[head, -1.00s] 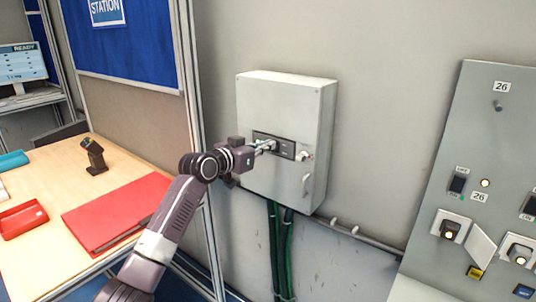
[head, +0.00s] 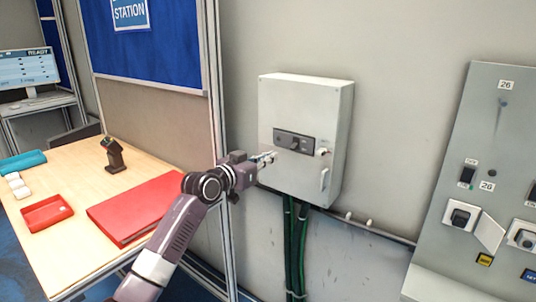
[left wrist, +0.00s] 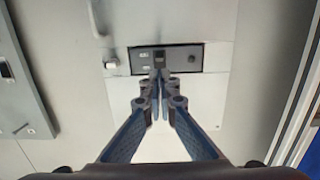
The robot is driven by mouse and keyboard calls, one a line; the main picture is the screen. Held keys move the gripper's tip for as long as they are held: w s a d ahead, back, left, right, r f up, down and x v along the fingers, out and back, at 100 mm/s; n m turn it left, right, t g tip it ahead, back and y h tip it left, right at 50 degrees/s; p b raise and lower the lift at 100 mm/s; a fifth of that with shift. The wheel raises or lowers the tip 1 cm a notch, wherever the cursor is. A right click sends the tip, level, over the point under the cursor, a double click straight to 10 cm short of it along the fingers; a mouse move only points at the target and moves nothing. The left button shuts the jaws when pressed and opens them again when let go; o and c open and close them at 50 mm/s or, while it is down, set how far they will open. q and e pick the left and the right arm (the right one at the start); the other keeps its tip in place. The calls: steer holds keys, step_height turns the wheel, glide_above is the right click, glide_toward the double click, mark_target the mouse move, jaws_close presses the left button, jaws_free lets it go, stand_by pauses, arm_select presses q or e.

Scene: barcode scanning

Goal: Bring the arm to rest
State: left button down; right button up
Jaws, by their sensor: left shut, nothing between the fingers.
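My left arm reaches in from the bottom of the head view. Its gripper (head: 268,158) is shut and empty, just in front of the grey wall box (head: 310,175). In the left wrist view the two fingers (left wrist: 160,88) are together and point at the box's dark switch panel (left wrist: 182,58). In the head view the panel (head: 294,141) shows in full above and to the right of the fingertips, with its dark knob turned sideways. My right gripper is not in view.
A wooden table (head: 85,165) at left carries a red folder (head: 140,205), a red tray (head: 46,213) and a small black scanner-like device (head: 114,155) on a stand. Green cables (head: 296,245) run below the box. A grey control panel (head: 480,130) stands at right.

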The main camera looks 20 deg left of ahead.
arm_select(q)
step_height(320, 180, down, 25)
steer(key=s+a+n+g+y, duration=0.2)
steer(key=s+a+g+y, duration=0.1)
steer(key=s+a+f+g+y, duration=0.1)
steer(key=s+f, duration=0.4)
steer(key=f, duration=0.4)
steer(key=s+f+g, duration=0.2)
steer(key=s+f, duration=0.4)
steer(key=f, duration=0.4)
steer(key=s+a+f+g+y, duration=0.1)
steer(key=s+f, duration=0.4)
steer(key=f, duration=0.4)
steer(key=s+f+g, duration=0.2)
steer(key=s+f, duration=0.7)
steer(key=s, duration=0.4)
steer(key=s+f+g, duration=0.2)
steer(key=s+f, duration=0.8)
steer(key=s, duration=0.3)
steer(key=s+d+f+g, duration=0.1)
steer(key=s+f+g, duration=0.1)
steer(key=s, duration=1.1)
steer(key=s+d+f+g, duration=0.2)
steer(key=s+f, duration=0.2)
steer(key=s, duration=1)
steer(key=shift+f+y, duration=0.3)
steer(key=shift+y, duration=0.1)
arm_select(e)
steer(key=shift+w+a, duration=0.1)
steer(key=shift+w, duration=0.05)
